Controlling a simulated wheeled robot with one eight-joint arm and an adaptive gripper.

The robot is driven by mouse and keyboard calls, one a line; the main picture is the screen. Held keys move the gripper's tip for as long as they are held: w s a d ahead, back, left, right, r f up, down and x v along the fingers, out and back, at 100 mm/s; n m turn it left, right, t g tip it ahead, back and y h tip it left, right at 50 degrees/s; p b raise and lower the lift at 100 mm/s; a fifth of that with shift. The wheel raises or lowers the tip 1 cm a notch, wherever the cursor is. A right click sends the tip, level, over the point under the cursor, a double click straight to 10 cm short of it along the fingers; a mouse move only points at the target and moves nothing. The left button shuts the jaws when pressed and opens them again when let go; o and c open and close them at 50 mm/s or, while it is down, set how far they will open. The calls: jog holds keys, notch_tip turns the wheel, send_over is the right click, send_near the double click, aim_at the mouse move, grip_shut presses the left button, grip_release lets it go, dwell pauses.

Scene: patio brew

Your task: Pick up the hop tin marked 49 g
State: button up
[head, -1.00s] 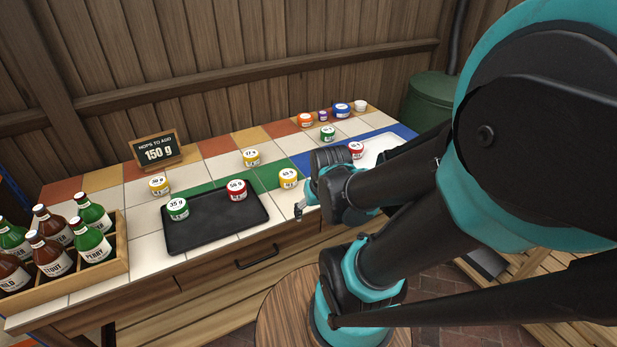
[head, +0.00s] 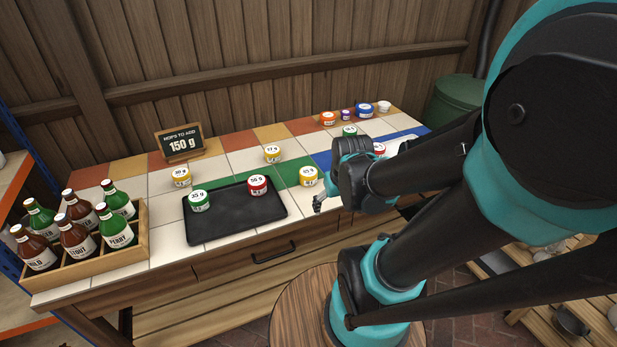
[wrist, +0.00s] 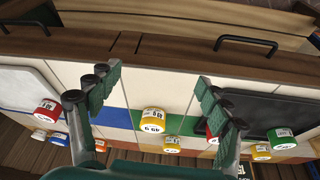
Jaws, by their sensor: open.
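Several lidded hop tins stand on the tiled counter. A yellow tin (head: 308,176) stands just right of the black tray; its number is too blurred to read surely, and I cannot tell which tin reads 49 g. In the wrist view this yellow tin (wrist: 152,121) lies between the fingers, farther off and apart from them. My gripper (wrist: 158,95) is open and empty. In the head view my gripper (head: 318,203) is mostly hidden by my arm, near the counter's front edge. A green 35 g tin (head: 199,200) and a red 56 g tin (head: 258,185) are on the black tray (head: 235,221).
Yellow tins marked 30 g (head: 181,177) and 17 g (head: 272,153) stand behind the tray. A red tin (head: 379,149) is by my arm. Other tins stand at the back right. A bottle crate (head: 88,270) is left; a sign (head: 181,143) reads 150 g.

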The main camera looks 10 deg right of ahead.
jog(key=w+a+r+n+g, duration=0.1)
jog(key=w+r+n+g, duration=0.1)
jog(key=w+r+n, duration=0.65)
notch_tip(320, 180, up, 5)
jog(key=n+g, duration=0.2)
jog(key=n, duration=0.5)
send_over(309, 171)
notch_tip(309, 171, down, 18)
jog(key=shift+s+a+r, duration=0.1)
jog(key=shift+r, duration=0.15)
jog(key=shift+c, duration=0.3)
jog(key=c, duration=1.2)
